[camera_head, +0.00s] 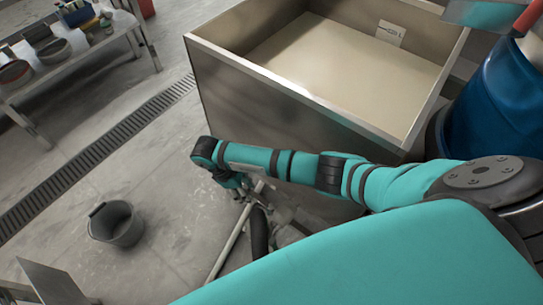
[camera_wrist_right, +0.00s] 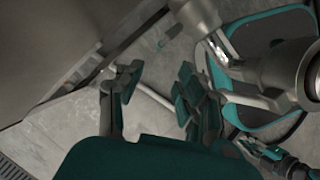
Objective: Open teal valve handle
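My right gripper (camera_head: 238,186) hangs beside the front of the big metal bin, partly hidden by its own wrist. In the right wrist view, its two fingers (camera_wrist_right: 155,88) are spread apart with nothing between them. A small teal piece (camera_wrist_right: 169,35) shows beyond the fingers near grey metal fittings (camera_wrist_right: 270,78); it may be the valve handle, but I cannot tell for sure. The handle is not clear in the head view. A dark, gripper-like shape (camera_wrist_right: 278,158) at the lower right of the wrist view may be my left gripper; its fingers are unclear.
The open metal bin (camera_head: 290,95) stands close beyond my right arm. A pale bar (camera_head: 232,240) and a dark hose (camera_head: 259,235) lie below the gripper. A grey bucket (camera_head: 116,224) stands left on open floor. A blue drum (camera_head: 495,105) is at right.

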